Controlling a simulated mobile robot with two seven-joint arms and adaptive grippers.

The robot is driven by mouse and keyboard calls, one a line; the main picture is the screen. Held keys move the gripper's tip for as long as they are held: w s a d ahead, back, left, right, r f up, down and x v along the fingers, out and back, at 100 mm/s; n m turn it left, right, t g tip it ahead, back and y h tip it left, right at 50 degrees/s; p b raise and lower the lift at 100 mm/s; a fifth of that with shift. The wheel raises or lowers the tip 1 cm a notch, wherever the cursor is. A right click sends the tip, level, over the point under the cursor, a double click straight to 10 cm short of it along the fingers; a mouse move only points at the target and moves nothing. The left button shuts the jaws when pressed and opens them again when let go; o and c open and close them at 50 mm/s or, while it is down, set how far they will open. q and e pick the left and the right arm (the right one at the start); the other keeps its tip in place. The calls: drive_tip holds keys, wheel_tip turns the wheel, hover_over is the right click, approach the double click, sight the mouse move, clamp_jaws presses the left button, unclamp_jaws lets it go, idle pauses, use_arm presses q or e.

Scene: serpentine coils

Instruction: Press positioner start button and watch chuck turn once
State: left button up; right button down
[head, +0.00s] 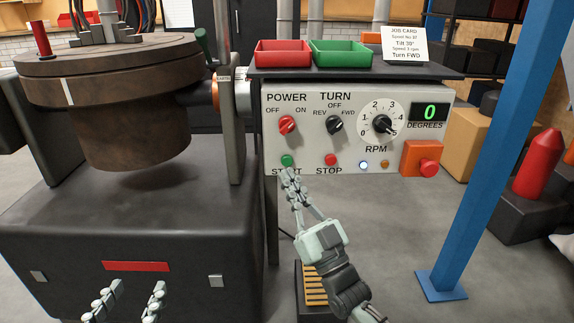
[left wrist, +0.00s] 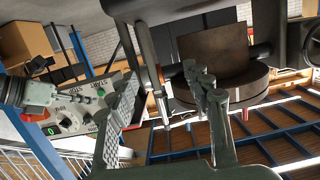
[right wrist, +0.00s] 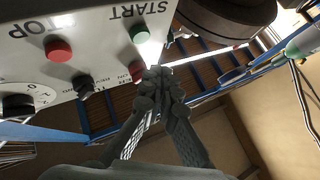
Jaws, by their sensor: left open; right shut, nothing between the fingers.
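The green START button (head: 287,160) is at the lower left of the grey control panel (head: 352,160); it also shows in the right wrist view (right wrist: 138,33). My right gripper (head: 291,178) is shut and empty, its fingertips just below the button in the head view. In the right wrist view the fingertips (right wrist: 160,80) look close to it; I cannot tell whether they touch. The brown round chuck (head: 110,65) with a white mark sits on the positioner (head: 130,225) at left. My left gripper (head: 128,298) is open and empty in front of the positioner's base.
A red STOP button (head: 330,160), POWER knob (head: 287,124), TURN knob (head: 335,125) and RPM dial (head: 382,125) are on the panel. The display (head: 430,112) reads 0. A red button (head: 428,168) sits on an orange box. A blue post (head: 510,130) stands at right.

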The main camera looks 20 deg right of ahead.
sight(287, 160)
use_arm(q)
drive_tip(key=shift+d+r+t+h+b, duration=0.1)
drive_tip(key=shift+d+r+t+h, duration=0.2)
drive_tip(key=shift+r, duration=0.35)
drive_tip(key=shift+d+r+t+h+b, duration=0.1)
drive_tip(key=shift+d+r+t, duration=0.25)
drive_tip(key=shift+r, duration=0.25)
drive_tip(key=shift+d+r+t+h+b, duration=0.1)
drive_tip(key=shift+d+r+t+h, duration=0.2)
drive_tip(key=shift+r, duration=0.35)
use_arm(e)
drive_tip(key=shift+w+d, duration=0.2)
drive_tip(key=shift+w, duration=0.5)
drive_tip(key=shift+w+d, duration=0.2)
drive_tip(key=shift+w, duration=0.45)
use_arm(q)
drive_tip(key=shift+f, duration=0.1)
use_arm(e)
drive_tip(key=shift+w+d, duration=0.15)
drive_tip(key=shift+w, duration=0.25)
